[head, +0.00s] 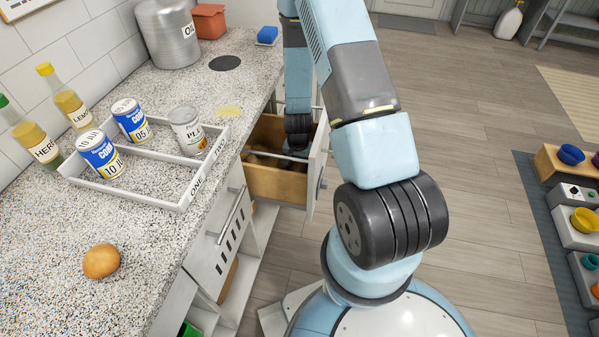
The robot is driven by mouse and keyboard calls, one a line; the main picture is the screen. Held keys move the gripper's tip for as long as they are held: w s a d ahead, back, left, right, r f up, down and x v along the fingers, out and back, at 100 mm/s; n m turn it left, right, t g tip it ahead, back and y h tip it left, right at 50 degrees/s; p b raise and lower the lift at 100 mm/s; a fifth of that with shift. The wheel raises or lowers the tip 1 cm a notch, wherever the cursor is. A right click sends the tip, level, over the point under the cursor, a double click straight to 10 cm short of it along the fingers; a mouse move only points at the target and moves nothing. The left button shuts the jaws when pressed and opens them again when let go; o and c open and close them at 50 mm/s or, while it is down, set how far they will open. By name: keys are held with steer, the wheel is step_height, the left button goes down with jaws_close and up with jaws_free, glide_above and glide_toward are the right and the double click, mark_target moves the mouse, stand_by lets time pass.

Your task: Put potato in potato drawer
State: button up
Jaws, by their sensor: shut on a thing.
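A round brown potato (101,261) lies on the speckled counter at the near left, away from my arm. A wooden drawer (275,185) with a light front is pulled out of the counter. Brown lumps that look like potatoes (256,160) lie in it, in shadow. My arm reaches down over the drawer, and my gripper (294,154) is low inside it, among these lumps. It is shut on what seems to be a potato; the fingertips and the held thing are mostly hidden by the wrist and the drawer walls.
A white divided tray (150,197) holds blue-labelled cans (100,155) and a white can (186,130). Two bottles (68,98), a metal canister (168,35), a terracotta box (208,20) and a blue sponge (267,35) stand on the counter.

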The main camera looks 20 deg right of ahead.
mark_target(298, 164)
steer(key=shift+f, duration=1.75)
steer(key=o, duration=1)
steer(key=shift+r, duration=6.05)
steer(key=shift+r, duration=0.1)
